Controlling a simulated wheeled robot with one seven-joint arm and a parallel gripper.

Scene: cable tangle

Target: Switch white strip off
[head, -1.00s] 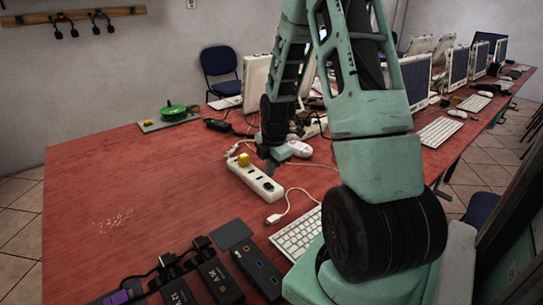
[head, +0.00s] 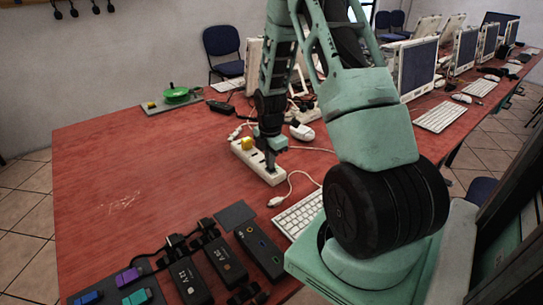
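The white power strip (head: 272,178) lies on the red table, running diagonally near the middle of the head view. A yellow plug or block (head: 247,143) sits at its far left end. My gripper (head: 270,162) is over the middle of the strip, pointing down, with its tips at or just above the strip's top. The gripper covers part of the strip, including the area where a switch could be. Whether its fingers are open or shut is too small to tell. Whether they touch the strip is also unclear.
A white mouse (head: 301,132) lies just beyond the strip, and a keyboard (head: 300,213) lies to its near right. A loose white cable plug (head: 275,202) is close by. Black adapters (head: 225,262) line the front edge. The table's left side (head: 150,170) is clear.

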